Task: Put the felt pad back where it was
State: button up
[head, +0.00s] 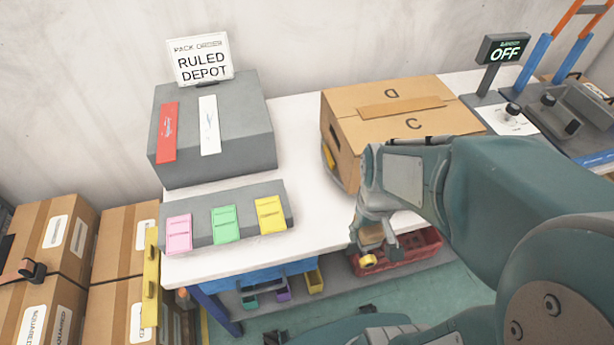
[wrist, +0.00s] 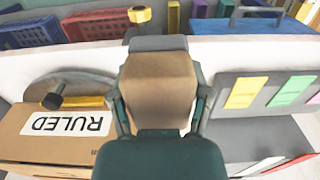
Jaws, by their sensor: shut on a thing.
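My gripper (head: 374,240) hangs over the front edge of the white bench, just in front of the cardboard box. In the wrist view my gripper (wrist: 158,78) has its two fingers on either side of a tan block (wrist: 158,88) with a grey end; I take this to be the felt pad. The gripper is shut on it and holds it clear of the bench. In the head view only a small brownish part of the pad (head: 370,236) shows under the gripper; the arm hides the rest.
The cardboard box (head: 385,107) stands on the white bench (head: 300,140). Left are a grey block (head: 225,155) and a sloped rack (head: 190,237) with pink, green and yellow cards. A red crate (head: 420,257) is below the bench edge. Bench between rack and box is clear.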

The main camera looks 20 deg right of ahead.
jog(key=w+a+f, duration=0.4)
jog(key=w, duration=0.4)
send_over(320, 223)
jog(key=f, duration=0.5)
jog(key=shift+s+f, duration=0.2)
jog(key=shift+w+f, duration=0.2)
jog(key=shift+f, duration=1.55)
jog(key=o, duration=1)
jog(key=shift+f, duration=0.1)
